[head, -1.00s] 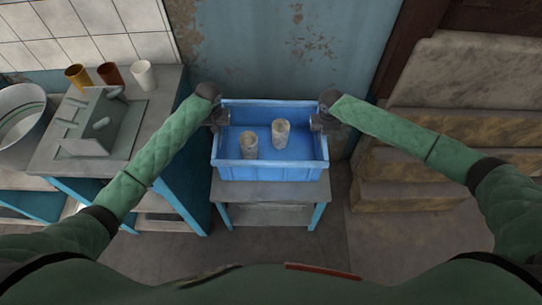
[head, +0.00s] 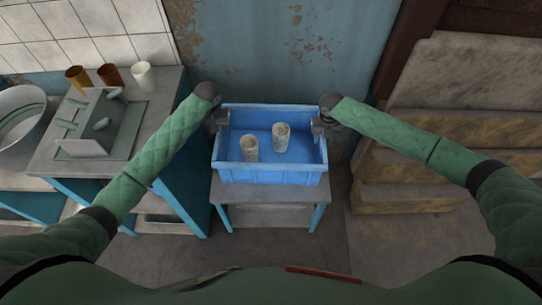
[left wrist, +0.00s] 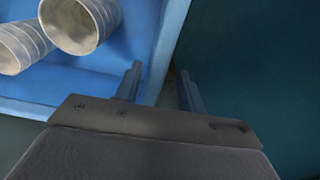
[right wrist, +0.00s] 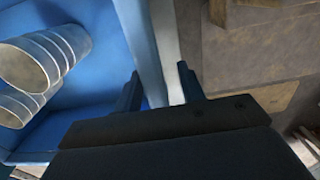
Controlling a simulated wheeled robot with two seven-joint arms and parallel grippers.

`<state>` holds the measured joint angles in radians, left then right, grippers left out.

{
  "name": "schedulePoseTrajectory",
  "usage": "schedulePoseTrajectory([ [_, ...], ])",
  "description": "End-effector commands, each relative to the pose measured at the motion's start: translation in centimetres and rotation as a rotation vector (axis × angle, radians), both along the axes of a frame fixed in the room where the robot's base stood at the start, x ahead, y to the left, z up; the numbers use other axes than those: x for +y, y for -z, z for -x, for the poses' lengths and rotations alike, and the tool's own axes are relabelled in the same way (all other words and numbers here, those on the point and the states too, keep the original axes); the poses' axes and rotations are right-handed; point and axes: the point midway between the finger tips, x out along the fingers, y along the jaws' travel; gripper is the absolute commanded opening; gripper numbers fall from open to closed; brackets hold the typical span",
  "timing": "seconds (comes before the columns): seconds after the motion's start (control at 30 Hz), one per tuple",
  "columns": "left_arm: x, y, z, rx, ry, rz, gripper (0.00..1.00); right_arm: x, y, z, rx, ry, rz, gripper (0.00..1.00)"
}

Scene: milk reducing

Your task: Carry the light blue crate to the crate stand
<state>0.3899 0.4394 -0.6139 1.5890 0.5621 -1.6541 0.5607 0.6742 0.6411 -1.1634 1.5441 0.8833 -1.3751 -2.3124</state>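The light blue crate (head: 270,174) rests upright on the crate stand (head: 268,192), a small table with a grey top and blue legs. Two ribbed pale cups (head: 250,149) (head: 281,137) stand inside it. My left gripper (head: 219,119) is at the crate's left wall. In the left wrist view its fingers (left wrist: 158,82) straddle that wall, with a gap beside it. My right gripper (head: 322,123) is at the right wall. In the right wrist view its fingers (right wrist: 158,75) are apart on either side of the wall. The fingertips are hard to see in the head view.
A grey counter (head: 160,100) with a tap unit (head: 92,130), a round basin (head: 22,120) and three cups (head: 109,75) stands to the left. Stone-like steps (head: 410,165) rise on the right. A worn blue wall (head: 300,50) is behind the crate. Floor in front is clear.

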Motion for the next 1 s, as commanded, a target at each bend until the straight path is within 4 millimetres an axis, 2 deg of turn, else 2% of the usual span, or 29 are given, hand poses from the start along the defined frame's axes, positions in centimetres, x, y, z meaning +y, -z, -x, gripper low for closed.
schedulePoseTrajectory([
  [0.03,-0.9,2.9,1.6,0.033,0.008,0.003,0.4,0.1,0.9,0.0,0.0,0.0,-0.001,0.4],
  [0.17,-0.9,2.0,1.6,0.031,0.008,0.003,0.4,0.1,0.9,0.0,-0.001,-0.001,-0.002,0.4],
  [0.37,-0.9,-0.8,1.4,0.021,0.006,0.001,0.4,0.2,0.8,0.0,-0.001,-0.001,-0.003,0.4],
  [0.7,-0.6,-6.5,1.1,-0.001,0.003,-0.003,0.4,0.2,0.5,0.0,-0.002,-0.001,-0.003,0.4],
  [1.0,-0.4,-8.6,0.9,-0.008,0.0,-0.005,0.4,0.2,0.1,-0.1,-0.002,-0.001,-0.004,0.4],
])
